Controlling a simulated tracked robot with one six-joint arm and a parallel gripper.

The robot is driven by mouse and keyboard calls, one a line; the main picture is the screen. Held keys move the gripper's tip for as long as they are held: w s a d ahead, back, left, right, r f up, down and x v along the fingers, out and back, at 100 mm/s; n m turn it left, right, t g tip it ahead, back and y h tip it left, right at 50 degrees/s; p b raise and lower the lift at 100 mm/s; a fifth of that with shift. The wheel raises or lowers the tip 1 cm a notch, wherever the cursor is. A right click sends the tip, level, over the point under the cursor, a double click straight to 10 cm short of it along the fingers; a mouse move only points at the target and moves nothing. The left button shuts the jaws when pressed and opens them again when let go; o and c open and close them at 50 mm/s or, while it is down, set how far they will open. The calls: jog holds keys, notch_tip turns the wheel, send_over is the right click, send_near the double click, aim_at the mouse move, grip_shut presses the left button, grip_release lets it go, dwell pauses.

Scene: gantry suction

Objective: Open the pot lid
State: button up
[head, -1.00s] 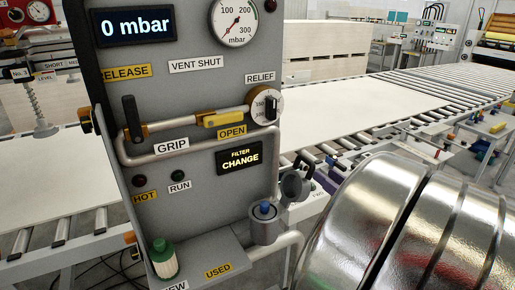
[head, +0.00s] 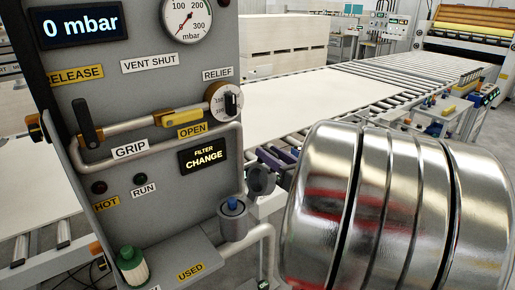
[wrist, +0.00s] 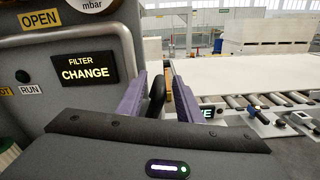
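The pot (head: 234,222) is a small grey cylinder on the machine's lower ledge, with a blue-topped part showing at its mouth. A dark rounded piece (head: 260,180), which looks like its lid, stands tilted up and apart from the mouth, to the right of the pot. My gripper (head: 277,160) shows small and partly hidden, just behind that piece. In the wrist view the purple fingers of my gripper (wrist: 158,90) are apart, with a dark upright piece (wrist: 157,97) between them. A gap shows beside it; contact is unclear. The pot is not visible in the wrist view.
The grey machine panel (head: 150,100) stands close on the left, with a lever (head: 86,125), a pipe and a RELIEF dial (head: 224,100). A green-capped white filter (head: 131,266) stands on the ledge. A roller conveyor (head: 345,85) with a pale board runs behind.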

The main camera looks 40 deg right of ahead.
jog(key=shift+w+d, duration=0.15)
jog(key=shift+w, duration=0.9)
jog(key=shift+w+d, duration=0.1)
jog(key=shift+w, duration=0.95)
jog(key=shift+c, duration=0.4)
grip_shut()
